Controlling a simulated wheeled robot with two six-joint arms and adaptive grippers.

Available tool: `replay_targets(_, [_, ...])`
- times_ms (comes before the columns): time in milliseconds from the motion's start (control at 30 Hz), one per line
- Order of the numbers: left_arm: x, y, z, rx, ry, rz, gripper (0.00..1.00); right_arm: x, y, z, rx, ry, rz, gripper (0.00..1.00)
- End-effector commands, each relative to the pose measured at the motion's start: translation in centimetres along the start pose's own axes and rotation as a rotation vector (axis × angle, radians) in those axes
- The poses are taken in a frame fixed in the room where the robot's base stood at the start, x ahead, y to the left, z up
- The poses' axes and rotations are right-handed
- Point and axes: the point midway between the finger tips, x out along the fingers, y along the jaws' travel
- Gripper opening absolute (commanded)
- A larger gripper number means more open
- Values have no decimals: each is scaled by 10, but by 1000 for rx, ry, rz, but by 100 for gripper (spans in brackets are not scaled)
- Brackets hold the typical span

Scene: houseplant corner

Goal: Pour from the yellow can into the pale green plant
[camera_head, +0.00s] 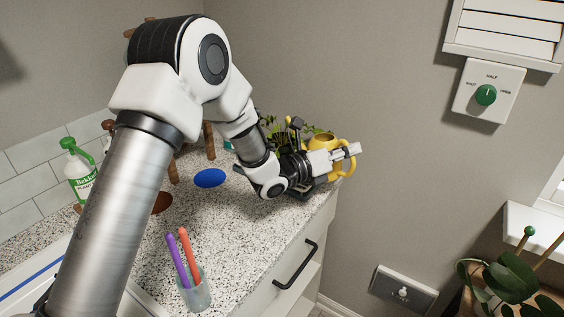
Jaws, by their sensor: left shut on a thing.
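The yellow can (319,139) is at the far right end of the speckled counter, partly hidden behind my left gripper. Its curved handle shows at its right side. My left gripper (352,151) is shut on the yellow can, with its fingers at the handle. The can looks roughly upright; whether its base touches the counter is hidden. A leafy green plant (272,125) stands just left of the can, mostly behind my left arm. Its pot is hidden, so I cannot tell whether it is the pale green plant. My right gripper is out of view.
A cup with purple and orange pens (195,292) stands near the front. A green-topped spray bottle (80,172) is at left. A dark-leaved plant (512,277) is at lower right. A dial panel (488,92) is on the wall.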

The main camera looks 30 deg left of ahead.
Motion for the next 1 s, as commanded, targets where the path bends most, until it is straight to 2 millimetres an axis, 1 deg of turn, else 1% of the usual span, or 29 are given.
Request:
replay_targets(33, [0, 5, -5, 30, 3, 2, 0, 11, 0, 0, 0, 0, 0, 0])
replay_targets(100, [0, 7, -7, 64, 11, 6, 0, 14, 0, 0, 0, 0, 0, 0])
replay_targets(233, [0, 7, -7, 93, 18, 10, 0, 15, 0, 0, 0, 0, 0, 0])
replay_targets(533, [0, 5, -6, 94, 18, 9, 0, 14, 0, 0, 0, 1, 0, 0])
replay_targets(900, [8, -34, -4, 95, 18, 8, 0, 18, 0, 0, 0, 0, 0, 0])
replay_targets(1000, [10, -41, -4, 93, 19, 9, 0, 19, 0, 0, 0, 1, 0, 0])
